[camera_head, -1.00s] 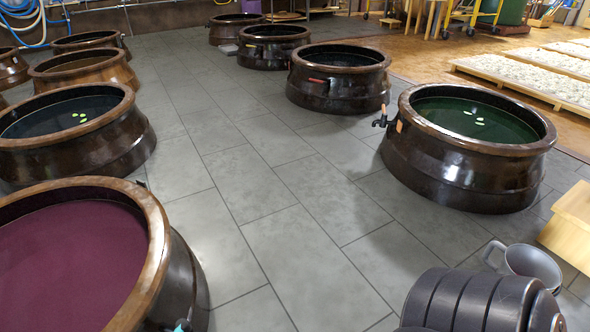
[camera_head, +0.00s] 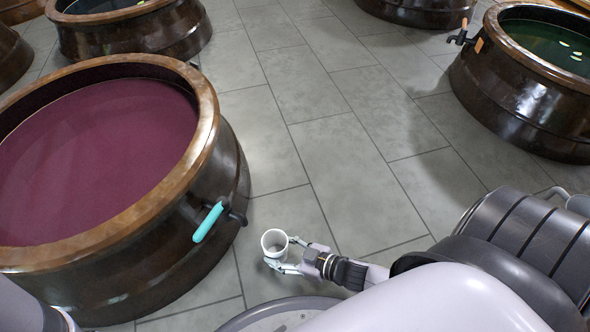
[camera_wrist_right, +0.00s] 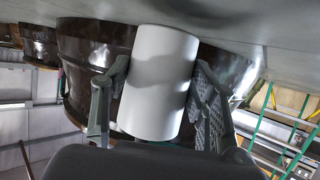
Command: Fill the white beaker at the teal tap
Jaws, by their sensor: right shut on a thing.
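The white beaker (camera_head: 275,243) is held by my right gripper (camera_head: 284,256), its open mouth facing up toward the head camera. Its inside looks empty. In the right wrist view the beaker (camera_wrist_right: 158,82) sits between the two fingers of the right gripper (camera_wrist_right: 160,95). The teal tap (camera_head: 208,222) is on the side of the large brown jar (camera_head: 215,105) that holds purple liquid. The beaker is to the right of the tap and apart from it. Part of my left arm shows at the bottom left, but its gripper is not visible.
Another jar (camera_head: 130,35) stands at the upper left. The grey tiled floor (camera_head: 340,130) between the jars is clear.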

